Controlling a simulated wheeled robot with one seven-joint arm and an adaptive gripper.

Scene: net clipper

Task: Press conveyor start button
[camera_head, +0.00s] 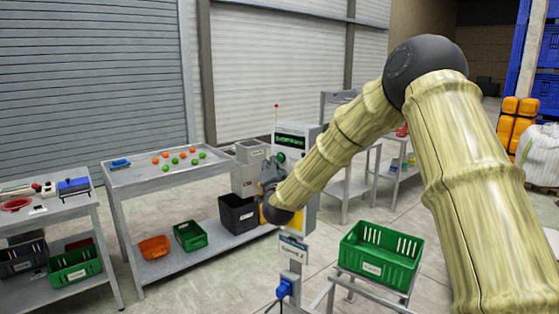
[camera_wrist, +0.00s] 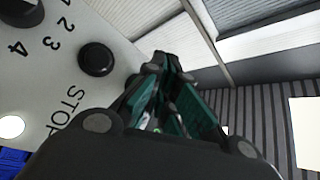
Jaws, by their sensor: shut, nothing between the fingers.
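The grey control box (camera_head: 297,133) with a green-lit display stands in the middle of the head view. A small round green spot (camera_head: 281,157) shows below the display; I cannot tell if it is the start button. In the wrist view the pale panel (camera_wrist: 60,20) fills the upper left, with numbers 1 to 4, a black round knob (camera_wrist: 97,59) and the word STOP. A white round spot (camera_wrist: 12,127) lies at its left edge. My gripper (camera_wrist: 158,62) is shut and empty, beside the panel, right of the knob. Contact cannot be told. My arm hides the lower box in the head view.
A metal table (camera_head: 130,187) with orange and green balls stands left of the box, with bins on its lower shelf. A green crate (camera_head: 345,253) sits on a stand at the front right. A labelled post (camera_head: 293,250) stands before my arm. Shutters line the back.

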